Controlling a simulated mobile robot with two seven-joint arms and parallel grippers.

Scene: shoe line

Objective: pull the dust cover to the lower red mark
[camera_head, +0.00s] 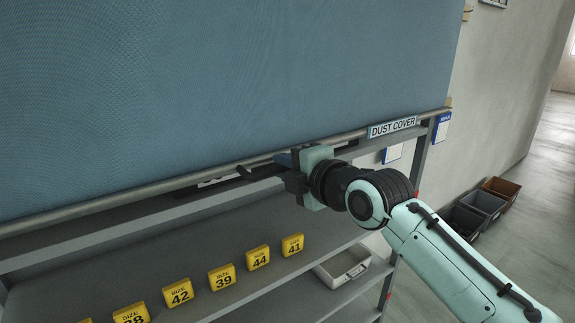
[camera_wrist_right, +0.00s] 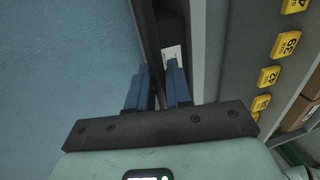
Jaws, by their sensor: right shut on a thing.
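The dust cover (camera_head: 230,80) is a large blue-grey sheet hanging over the upper part of the rack. A metal bar (camera_head: 130,196) runs along its lower edge, with a "DUST COVER" label (camera_head: 392,127) near its right end. My right gripper (camera_head: 276,163) is at this bar, right of its middle, and is shut on the bar. In the right wrist view, its blue fingers (camera_wrist_right: 158,88) stand on either side of the dark bar, with the sheet (camera_wrist_right: 65,70) to the left. Small red spots show on the rack's right post, the lower one (camera_head: 387,299) near a shelf. My left gripper is out of view.
Shelves below the bar carry yellow size tags (camera_head: 221,277) and a pale tray (camera_head: 342,266). Blue-and-white cards (camera_head: 441,127) hang by the right post. Dark and brown crates (camera_head: 482,204) stand on the floor by the wall at right.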

